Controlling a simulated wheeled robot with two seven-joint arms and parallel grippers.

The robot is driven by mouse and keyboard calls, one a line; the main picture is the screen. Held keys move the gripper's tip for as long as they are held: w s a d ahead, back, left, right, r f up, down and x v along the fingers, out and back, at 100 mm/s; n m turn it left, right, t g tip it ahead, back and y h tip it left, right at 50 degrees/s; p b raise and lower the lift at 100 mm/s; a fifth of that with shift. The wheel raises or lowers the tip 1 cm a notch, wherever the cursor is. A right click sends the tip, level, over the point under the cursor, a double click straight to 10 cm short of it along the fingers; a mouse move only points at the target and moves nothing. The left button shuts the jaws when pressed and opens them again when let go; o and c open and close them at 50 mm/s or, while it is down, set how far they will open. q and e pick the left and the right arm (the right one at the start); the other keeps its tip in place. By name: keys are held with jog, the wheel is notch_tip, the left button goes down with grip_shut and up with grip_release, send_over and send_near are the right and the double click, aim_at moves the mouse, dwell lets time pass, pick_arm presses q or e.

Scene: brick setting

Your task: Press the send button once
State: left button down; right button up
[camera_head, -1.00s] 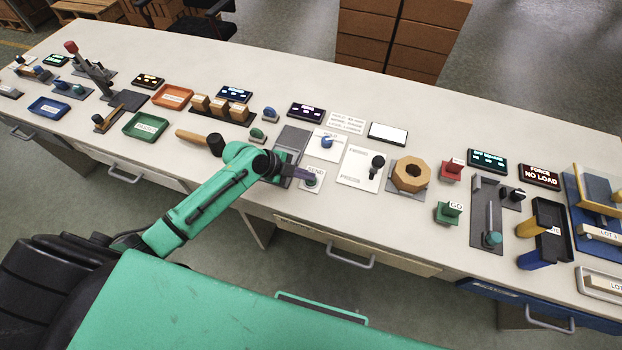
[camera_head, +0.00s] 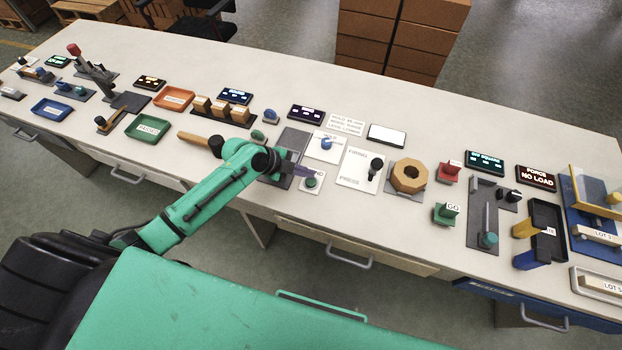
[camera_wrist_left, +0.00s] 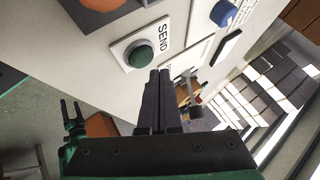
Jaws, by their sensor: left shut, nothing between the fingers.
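The send button is a green round button (camera_head: 311,182) on a small white plate near the front edge of the bench. In the left wrist view the button (camera_wrist_left: 141,56) sits beside the printed word SEND, and its plate (camera_wrist_left: 121,48) shows around it. My left gripper (camera_head: 311,172) is shut and empty, its fingertips over the back part of the plate and partly hiding the label. In the left wrist view the closed fingertips (camera_wrist_left: 160,72) are just beside the button, and a gap to it seems to show.
A white panel with a blue knob (camera_head: 326,142) lies behind the plate. A panel with a black lever (camera_head: 375,167) stands to the right. A mallet (camera_head: 200,138) lies left of my arm. A wooden octagonal piece (camera_head: 409,176) is farther right.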

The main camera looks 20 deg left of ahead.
aim_at(307, 181)
pick_arm(q)
notch_tip(307, 181, up, 5)
jog(key=p, duration=0.3)
jog(key=shift+f, duration=0.2)
dwell(0.5)
